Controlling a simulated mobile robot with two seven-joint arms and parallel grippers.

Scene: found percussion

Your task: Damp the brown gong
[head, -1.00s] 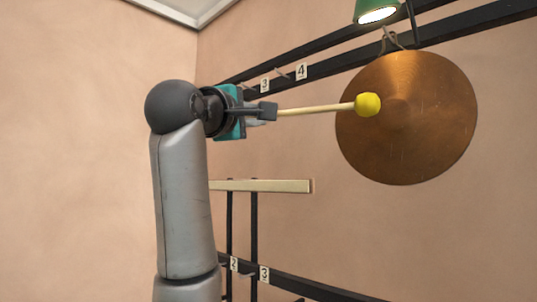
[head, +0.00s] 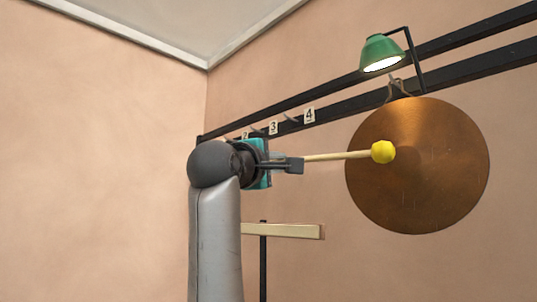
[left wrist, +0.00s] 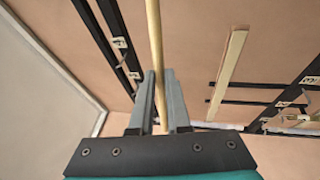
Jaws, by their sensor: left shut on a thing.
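The brown gong (head: 435,190), a round coppery disc, hangs by a cord from a dark rail at the right of the head view. My left gripper (head: 298,164) is left of it, shut on the pale handle of a mallet (head: 335,156). The mallet's yellow head (head: 383,152) overlaps the gong's upper left face in the picture; I cannot tell whether they touch. The left wrist view shows the handle (left wrist: 154,40) between the fingers (left wrist: 158,105); the mallet head is out of that view. My right gripper is not in view.
A lit green lamp (head: 381,52) sits just above the gong on a dark bracket. Dark rails (head: 460,76) with hooks and number tags (head: 309,115) run along the wall. A pale wooden bar (head: 283,231) is below my left gripper. Open space lies below the gong.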

